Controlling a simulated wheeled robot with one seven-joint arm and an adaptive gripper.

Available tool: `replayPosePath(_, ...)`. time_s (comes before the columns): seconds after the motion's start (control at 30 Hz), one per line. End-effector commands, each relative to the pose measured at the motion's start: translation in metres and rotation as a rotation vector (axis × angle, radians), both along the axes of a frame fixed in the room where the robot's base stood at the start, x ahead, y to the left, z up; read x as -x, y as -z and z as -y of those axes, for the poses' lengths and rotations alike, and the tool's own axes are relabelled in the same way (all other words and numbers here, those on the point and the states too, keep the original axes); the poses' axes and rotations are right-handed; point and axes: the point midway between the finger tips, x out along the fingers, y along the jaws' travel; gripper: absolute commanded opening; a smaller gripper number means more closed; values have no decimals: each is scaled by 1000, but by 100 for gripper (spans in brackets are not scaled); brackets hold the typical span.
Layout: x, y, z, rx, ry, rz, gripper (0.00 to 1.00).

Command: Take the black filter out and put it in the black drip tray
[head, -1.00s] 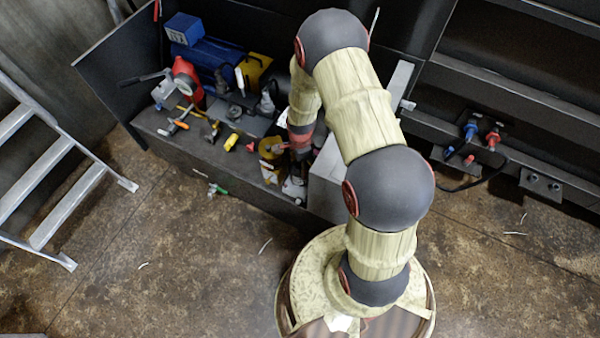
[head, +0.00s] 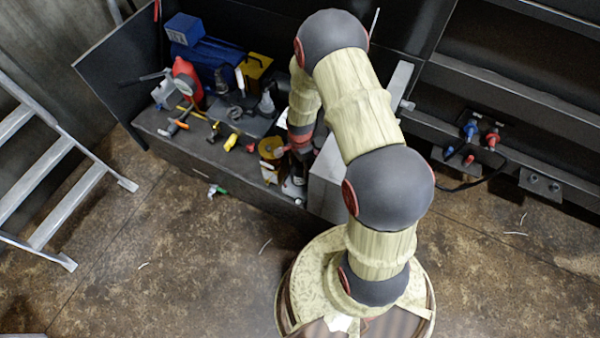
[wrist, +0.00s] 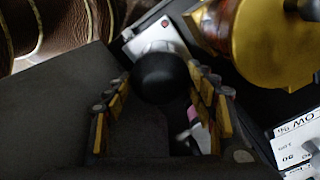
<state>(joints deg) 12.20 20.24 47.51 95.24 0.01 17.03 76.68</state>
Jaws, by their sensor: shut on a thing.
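My gripper (wrist: 162,105) shows in the wrist view with its yellow-padded fingers on either side of a black, round-topped thing, the black filter (wrist: 160,76). It is shut on the filter. In the head view the filter (head: 294,187) looks like a dark cylinder below my gripper, at the bench's front edge beside the grey box; my wrist partly hides this spot. I cannot tell from these views whether the filter is clear of its seat. I cannot pick out the black drip tray for certain.
A yellow round-topped unit (wrist: 275,40) stands close to my gripper. A grey box (head: 328,182) is just right of it. The dark bench (head: 190,145) to the left holds several tools, bottles and a red canister (head: 187,80). A ladder (head: 65,165) stands at the left.

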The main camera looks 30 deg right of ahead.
Motion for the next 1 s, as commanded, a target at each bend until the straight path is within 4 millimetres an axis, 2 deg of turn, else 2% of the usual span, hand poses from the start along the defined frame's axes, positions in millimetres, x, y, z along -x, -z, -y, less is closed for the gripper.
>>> replayPosePath(0.1,-2,-1,0,1,-140,3,25)
replayPosePath(0.23,-2,-1,0,1,-243,3,25)
replayPosePath(0.67,-2,-1,0,1,-310,4,25)
replayPosePath(1.0,-2,-1,0,2,-677,3,25)
